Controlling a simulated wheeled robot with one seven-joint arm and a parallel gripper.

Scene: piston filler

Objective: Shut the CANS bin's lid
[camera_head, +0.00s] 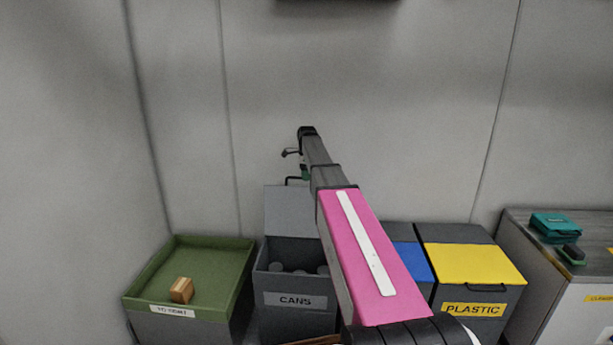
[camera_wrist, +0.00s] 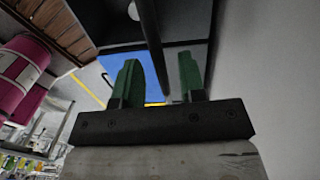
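The CANS bin (camera_head: 295,301) is a dark grey box with a label, left of centre in the head view. Its grey lid (camera_head: 288,212) stands raised at the back, so the bin is open, with several dark cans inside. A thin dark handle-like bracket (camera_head: 292,180) shows at the lid's upper edge. My gripper (camera_head: 304,173) is small in the head view, close above that edge; I cannot tell if it touches. In the wrist view my gripper's green fingers (camera_wrist: 160,80) are apart. A dark bar (camera_wrist: 151,45) crosses the gap; it does not look gripped.
A green-topped box (camera_head: 210,252) with a small orange-brown block (camera_head: 181,290) stands left. Right are a blue-lidded bin (camera_head: 412,262), partly behind my arm, and the yellow-lidded PLASTIC bin (camera_head: 475,264). A cabinet (camera_head: 545,270) stands far right. The wall is close behind.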

